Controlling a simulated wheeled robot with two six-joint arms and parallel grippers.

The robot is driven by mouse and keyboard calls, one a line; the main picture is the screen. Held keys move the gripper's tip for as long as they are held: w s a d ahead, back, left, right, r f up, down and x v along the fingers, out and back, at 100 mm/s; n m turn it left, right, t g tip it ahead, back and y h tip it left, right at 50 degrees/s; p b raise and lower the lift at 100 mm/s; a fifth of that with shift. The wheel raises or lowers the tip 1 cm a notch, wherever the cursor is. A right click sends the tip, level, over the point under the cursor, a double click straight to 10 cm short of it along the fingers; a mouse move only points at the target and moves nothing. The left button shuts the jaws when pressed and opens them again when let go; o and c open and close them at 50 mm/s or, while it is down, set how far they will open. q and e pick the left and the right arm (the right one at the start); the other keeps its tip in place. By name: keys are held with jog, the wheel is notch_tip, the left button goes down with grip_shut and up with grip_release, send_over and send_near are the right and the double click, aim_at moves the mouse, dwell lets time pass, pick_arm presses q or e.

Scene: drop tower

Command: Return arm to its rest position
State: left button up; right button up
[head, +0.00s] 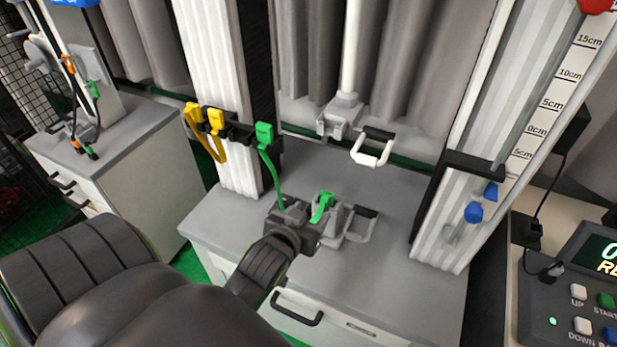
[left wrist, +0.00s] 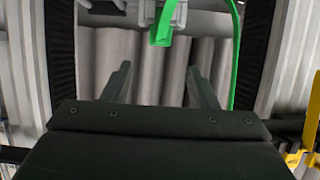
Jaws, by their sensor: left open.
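My left arm reaches in from the lower left, and its black gripper (head: 318,226) is low over the grey cabinet top (head: 400,200). In the left wrist view the two fingers of the gripper (left wrist: 158,80) stand apart with nothing between them. A green connector (head: 321,207) sits at the lower grey fixture with a handle (head: 362,222), just by the gripper. In the left wrist view the green connector (left wrist: 160,38) is beyond the fingertips, with its green cable (left wrist: 236,45) curving to the right. My right gripper is not in view.
A bracket on the left white column (head: 222,90) holds yellow plugs (head: 216,122) and a green plug (head: 264,134). A white rod with a handled clamp (head: 372,148) hangs behind. A scaled column (head: 470,150) and a control box (head: 580,300) stand right.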

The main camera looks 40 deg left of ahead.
pick_arm(q)
jog(key=shift+s, duration=0.1)
dwell(0.5)
jog(key=s+f+m+g+h, duration=0.1)
jog(key=s+f+g, duration=0.35)
jog(key=s, duration=0.45)
jog(key=s+f+m+g, duration=0.1)
jog(key=s+f+g, duration=0.3)
jog(key=s, duration=0.6)
notch_tip(320, 180, down, 26)
jog(key=a+r+g, duration=0.1)
jog(key=a+g, duration=0.1)
jog(key=s+d+f+g+h, duration=0.1)
jog(key=s+f, duration=1.4)
jog(key=shift+s+d, duration=0.15)
jog(key=shift+d, duration=0.25)
jog(key=shift+g, duration=0.25)
jog(key=shift+c, duration=0.4)
